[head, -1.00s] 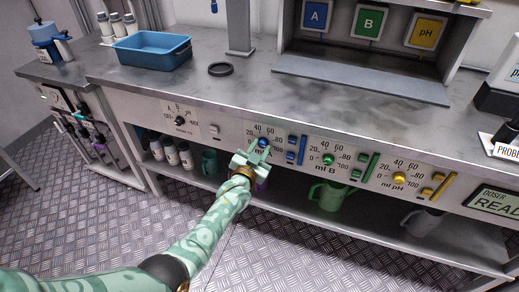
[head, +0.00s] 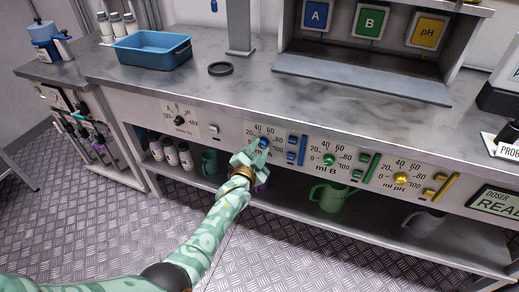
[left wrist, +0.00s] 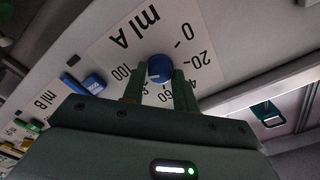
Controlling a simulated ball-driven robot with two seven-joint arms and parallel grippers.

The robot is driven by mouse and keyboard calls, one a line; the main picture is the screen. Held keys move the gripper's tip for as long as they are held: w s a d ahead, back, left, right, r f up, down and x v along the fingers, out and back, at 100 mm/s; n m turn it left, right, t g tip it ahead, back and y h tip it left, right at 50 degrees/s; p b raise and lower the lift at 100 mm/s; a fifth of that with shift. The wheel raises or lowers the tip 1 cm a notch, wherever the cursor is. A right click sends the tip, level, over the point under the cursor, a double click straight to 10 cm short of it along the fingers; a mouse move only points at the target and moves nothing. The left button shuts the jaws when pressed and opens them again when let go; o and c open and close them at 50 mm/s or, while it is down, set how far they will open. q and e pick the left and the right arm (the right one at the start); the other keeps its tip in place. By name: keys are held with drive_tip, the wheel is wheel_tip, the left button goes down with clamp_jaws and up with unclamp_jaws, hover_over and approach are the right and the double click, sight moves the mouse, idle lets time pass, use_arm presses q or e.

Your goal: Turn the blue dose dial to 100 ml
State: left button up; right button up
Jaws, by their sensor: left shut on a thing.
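The blue dose dial (head: 263,143) is a small round knob on the "ml A" scale panel (head: 254,136) on the bench front. My left gripper (head: 258,149) reaches it from below and is shut on it. In the left wrist view the dial (left wrist: 160,67) sits between the two fingers (left wrist: 159,78), and the scale is upside down. A pale mark on the dial's face lies toward its lower left, on the 80–100 side; its exact reading is unclear. The fingers hide part of the scale around 80 and 40. My right gripper is not in view.
Blue buttons (head: 296,149) sit just right of the dial. The green dial (head: 328,160) and yellow dial (head: 401,179) are farther right. A black selector knob (head: 180,121) is to the left. Mugs and bottles stand on the shelf below, including a green jug (head: 330,197).

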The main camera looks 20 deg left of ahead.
use_arm(q)
drive_tip(key=shift+f, duration=0.1)
drive_tip(key=o, duration=1)
drive_tip(key=shift+c, duration=0.2)
drive_tip(key=s+p, duration=0.6)
drive_tip(key=s, duration=1)
drive_tip(key=shift+s+a, duration=0.15)
drive_tip(key=shift+a, duration=0.15)
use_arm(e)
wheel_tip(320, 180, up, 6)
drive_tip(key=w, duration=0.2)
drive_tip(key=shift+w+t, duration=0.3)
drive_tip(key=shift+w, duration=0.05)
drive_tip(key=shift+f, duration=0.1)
